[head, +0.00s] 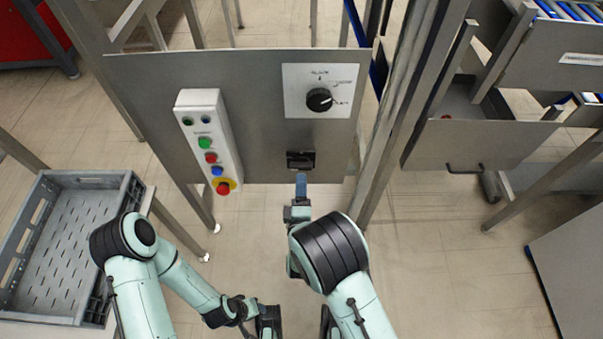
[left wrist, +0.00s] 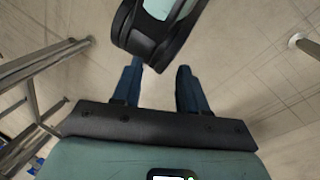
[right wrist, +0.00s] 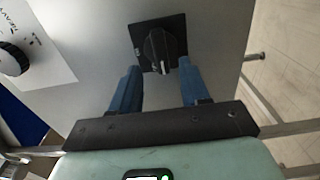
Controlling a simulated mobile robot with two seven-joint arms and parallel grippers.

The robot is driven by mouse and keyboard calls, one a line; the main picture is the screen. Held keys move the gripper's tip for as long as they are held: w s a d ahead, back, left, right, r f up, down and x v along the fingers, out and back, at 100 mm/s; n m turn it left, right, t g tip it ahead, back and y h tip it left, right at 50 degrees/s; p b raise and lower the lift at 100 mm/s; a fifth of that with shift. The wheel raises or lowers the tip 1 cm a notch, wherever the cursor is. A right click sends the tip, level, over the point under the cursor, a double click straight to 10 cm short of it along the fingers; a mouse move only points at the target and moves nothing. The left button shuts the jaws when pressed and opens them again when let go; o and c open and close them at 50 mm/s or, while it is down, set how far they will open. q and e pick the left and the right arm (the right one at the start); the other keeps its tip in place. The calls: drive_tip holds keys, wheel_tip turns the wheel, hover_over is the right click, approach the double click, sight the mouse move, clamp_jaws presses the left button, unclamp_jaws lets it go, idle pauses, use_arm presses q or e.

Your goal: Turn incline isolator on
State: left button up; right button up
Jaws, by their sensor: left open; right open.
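The isolator, a black rotary switch on a square black plate (head: 300,160), sits low on the grey panel (head: 265,90). In the right wrist view its knob (right wrist: 160,46) shows a raised grip bar with a pale mark near one end; I cannot read its on or off position. My right gripper (head: 301,178) is just below the switch. In the right wrist view it (right wrist: 159,68) is open, its blue fingers on either side of the knob, with no clear contact. My left gripper (left wrist: 159,68) is open and empty, low near the bottom of the head view.
A white selector plate with a black dial (head: 319,99) is above the isolator. A white box (head: 209,140) with coloured buttons is to its left. A grey crate (head: 136,200) stands at left. A metal post (head: 400,110) rises right of the panel. My right arm is near the left gripper.

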sight(301, 169)
drive_tip(key=w, duration=0.5)
drive_tip(key=shift+b, duration=0.3)
use_arm(q)
drive_tip(key=shift+w+a+f, duration=0.3)
drive_tip(key=shift+w+f, duration=0.15)
drive_tip(key=shift+w, duration=0.2)
use_arm(e)
clamp_jaws()
